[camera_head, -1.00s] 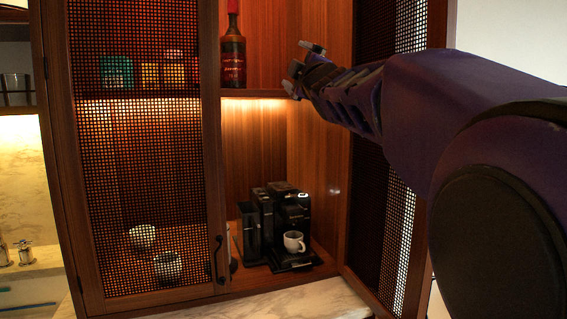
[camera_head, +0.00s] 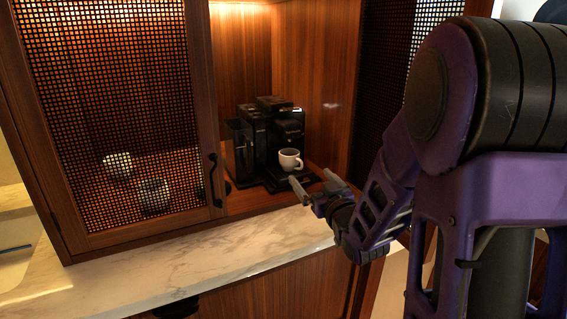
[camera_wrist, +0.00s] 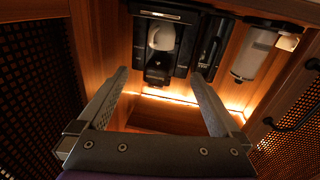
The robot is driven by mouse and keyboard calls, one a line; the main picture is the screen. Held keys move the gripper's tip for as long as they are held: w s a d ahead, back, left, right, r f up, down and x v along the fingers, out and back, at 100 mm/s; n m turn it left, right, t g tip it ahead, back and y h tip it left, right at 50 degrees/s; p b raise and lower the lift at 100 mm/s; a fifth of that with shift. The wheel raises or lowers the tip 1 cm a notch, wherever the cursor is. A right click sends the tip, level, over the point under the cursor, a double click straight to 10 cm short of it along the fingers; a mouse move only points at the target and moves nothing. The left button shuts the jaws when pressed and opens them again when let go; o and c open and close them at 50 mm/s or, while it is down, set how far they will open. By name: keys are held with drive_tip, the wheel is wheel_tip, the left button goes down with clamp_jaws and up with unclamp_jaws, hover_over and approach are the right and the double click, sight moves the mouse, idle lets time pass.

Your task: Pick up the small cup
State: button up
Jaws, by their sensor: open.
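The small white cup (camera_head: 289,161) stands upright on the drip tray of the black coffee machine (camera_head: 270,138) in the cabinet. In the wrist view the white cup (camera_wrist: 161,37) shows at the top centre, against the dark machine. My gripper (camera_head: 311,181) is just in front of the machine, low and slightly right of the cup. Its two fingers are spread apart with nothing between them. In the wrist view my gripper (camera_wrist: 161,78) points toward the cup, which lies beyond the fingertips, apart from them.
A mesh door (camera_head: 125,110) closes the cabinet's left part; two pale cups (camera_head: 118,164) show dimly behind it. A mesh panel (camera_head: 385,75) borders the right side. The marble counter (camera_head: 190,260) in front is clear. A pale cylinder (camera_wrist: 256,50) stands right of the machine in the wrist view.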

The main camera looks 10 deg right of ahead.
sight(293, 157)
drive_tip(key=shift+m, duration=0.3)
drive_tip(key=w, duration=0.3)
drive_tip(key=w+a, duration=0.1)
drive_tip(key=w, duration=0.3)
drive_tip(key=w+a+f, duration=0.1)
drive_tip(key=w, duration=0.3)
drive_tip(key=shift+w+a+r, duration=0.1)
drive_tip(key=shift+w+a, duration=0.05)
drive_tip(key=shift+w, duration=0.75)
drive_tip(key=shift+w+a, duration=0.2)
drive_tip(key=shift+w, duration=0.75)
drive_tip(key=shift+w+a+r, duration=0.1)
drive_tip(key=shift+w+a, duration=0.05)
drive_tip(key=shift+w, duration=0.75)
drive_tip(key=shift+c, duration=0.3)
drive_tip(key=c, duration=1.4)
drive_tip(key=shift+r, duration=0.15)
